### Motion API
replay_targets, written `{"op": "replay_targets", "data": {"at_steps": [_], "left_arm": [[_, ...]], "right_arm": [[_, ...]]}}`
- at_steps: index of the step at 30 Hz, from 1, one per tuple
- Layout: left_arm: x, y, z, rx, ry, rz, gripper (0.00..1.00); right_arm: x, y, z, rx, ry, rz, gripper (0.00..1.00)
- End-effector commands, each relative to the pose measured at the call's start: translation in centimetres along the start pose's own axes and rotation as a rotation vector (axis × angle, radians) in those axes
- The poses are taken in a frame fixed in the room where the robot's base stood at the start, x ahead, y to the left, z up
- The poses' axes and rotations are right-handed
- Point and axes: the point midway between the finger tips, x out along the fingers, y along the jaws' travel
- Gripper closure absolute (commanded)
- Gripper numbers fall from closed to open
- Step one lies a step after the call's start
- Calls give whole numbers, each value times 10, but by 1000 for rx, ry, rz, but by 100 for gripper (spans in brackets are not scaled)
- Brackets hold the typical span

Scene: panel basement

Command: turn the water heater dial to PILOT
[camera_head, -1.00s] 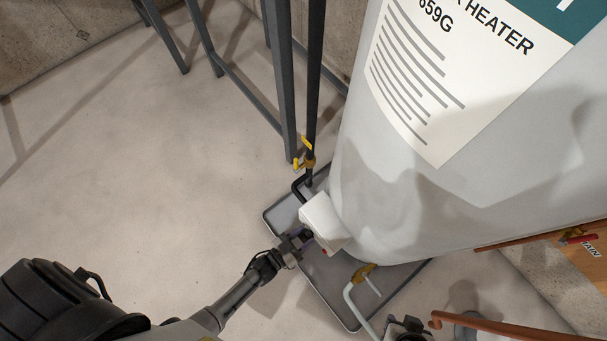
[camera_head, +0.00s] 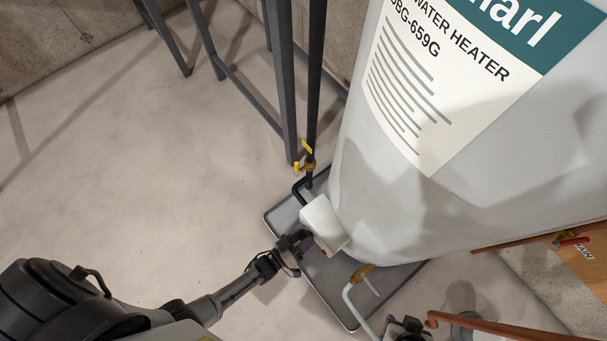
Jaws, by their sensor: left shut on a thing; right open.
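The water heater (camera_head: 385,200) is a big pale cylinder with a white and green label, standing in a grey drain pan (camera_head: 336,305). A white control box (camera_head: 325,222) sticks out low on its left side, with a small red spot at its lower edge. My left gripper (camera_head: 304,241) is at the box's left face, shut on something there. The dial is hidden between the gripper and the box, so its setting cannot be read. My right gripper (camera_head: 408,327) is at the bottom edge, right of the pan, open and only partly in view.
A black gas pipe with a yellow-handled valve (camera_head: 306,160) rises behind the box, beside grey metal posts (camera_head: 283,80). A white pipe with a brass valve (camera_head: 361,273) stands at the pan's front. Copper pipes (camera_head: 500,330) run at right. The floor at left is clear.

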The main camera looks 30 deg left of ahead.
Motion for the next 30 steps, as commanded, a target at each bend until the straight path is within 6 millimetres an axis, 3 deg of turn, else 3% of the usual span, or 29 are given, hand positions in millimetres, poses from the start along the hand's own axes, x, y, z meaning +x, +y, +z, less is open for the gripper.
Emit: {"op": "replay_targets", "data": {"at_steps": [12, 30], "left_arm": [[0, -2, 1, -212, -2, -1, 80], [-1, -2, 1, -257, -3, -2, 80]], "right_arm": [[-5, 1, -2, -2, 0, 2, 58], [-6, 3, -1, -9, -1, 7, 58]]}}
